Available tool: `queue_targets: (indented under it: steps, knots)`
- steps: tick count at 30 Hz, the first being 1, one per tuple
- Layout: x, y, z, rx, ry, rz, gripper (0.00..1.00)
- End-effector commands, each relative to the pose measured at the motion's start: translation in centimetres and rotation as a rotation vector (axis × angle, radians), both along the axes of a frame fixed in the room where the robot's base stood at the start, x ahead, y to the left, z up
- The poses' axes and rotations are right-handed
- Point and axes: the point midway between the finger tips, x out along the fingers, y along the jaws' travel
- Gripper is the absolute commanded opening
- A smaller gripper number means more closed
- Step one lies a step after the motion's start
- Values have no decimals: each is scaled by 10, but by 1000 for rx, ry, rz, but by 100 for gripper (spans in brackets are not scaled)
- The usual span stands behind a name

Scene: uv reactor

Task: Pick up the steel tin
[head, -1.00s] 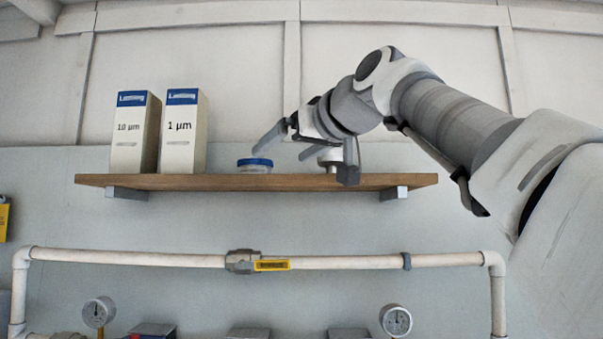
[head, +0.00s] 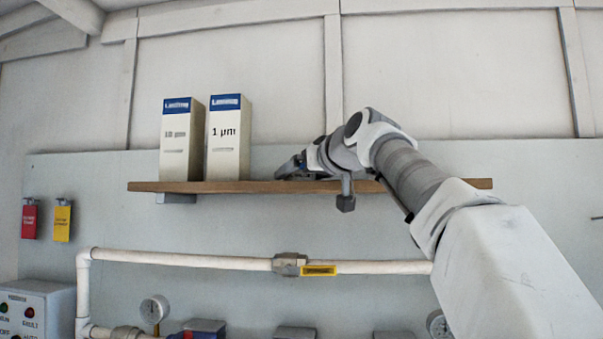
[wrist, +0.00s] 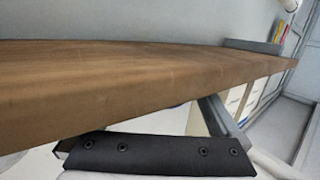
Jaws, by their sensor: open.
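The steel tin does not show in either view now; in the earlier head view a small silvery tin stood on the shelf, partly behind my gripper. My gripper (head: 315,187) is open at the shelf's front edge, right of the boxes. One finger lies along the shelf top and the other hangs below the edge. Nothing shows between the fingers. The wrist view shows a dark finger pad (wrist: 155,153) close beside the shelf board. The blue-lidded tub seen earlier is also hidden now.
The wooden shelf (head: 255,187) fills much of the wrist view (wrist: 100,85). Two tall white boxes, 10 µm (head: 180,145) and 1 µm (head: 228,145), stand on its left. Below runs a white pipe (head: 185,257) with a yellow-handled valve (head: 290,264).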

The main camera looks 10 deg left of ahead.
Motion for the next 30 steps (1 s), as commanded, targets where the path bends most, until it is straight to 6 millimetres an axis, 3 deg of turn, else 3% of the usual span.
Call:
queue_targets:
  steps: [6, 19, 30]
  knots:
    - [0, 0, -1, 0, 0, 0, 100]
    - [0, 0, 0, 0, 0, 0, 23]
    - [0, 0, 5, 1, -1, 0, 20]
